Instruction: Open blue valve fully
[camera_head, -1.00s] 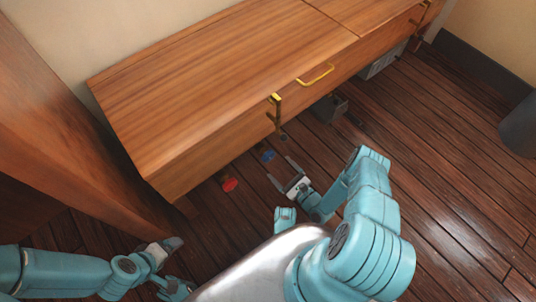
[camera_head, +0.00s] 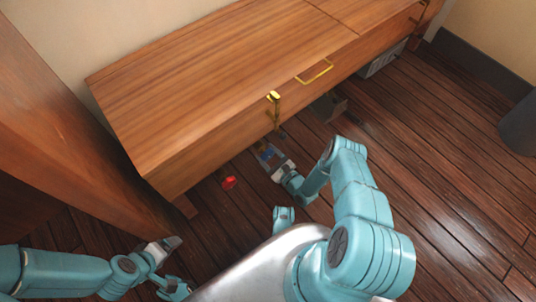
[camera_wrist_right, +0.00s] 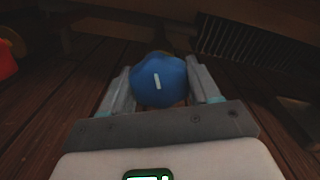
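The blue valve (camera_head: 268,152) is low under the front of the wooden cabinet. In the right wrist view its round blue knob (camera_wrist_right: 158,84) has a white mark that stands nearly upright. My right gripper (camera_head: 269,157) is at the blue valve. Its two fingers (camera_wrist_right: 161,88) are apart, one on each side of the knob. They look close to the knob's sides; I cannot tell whether both touch it. My left gripper (camera_head: 172,245) is at the lower left of the head view, away from the valve; its fingers are too unclear to read.
A red valve (camera_head: 229,183) is left of the blue one and also shows in the right wrist view (camera_wrist_right: 5,60). The cabinet (camera_head: 215,85) overhangs the valves, with a yellow-topped lever (camera_head: 274,104) on its front. Open wooden floor (camera_head: 440,170) lies to the right.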

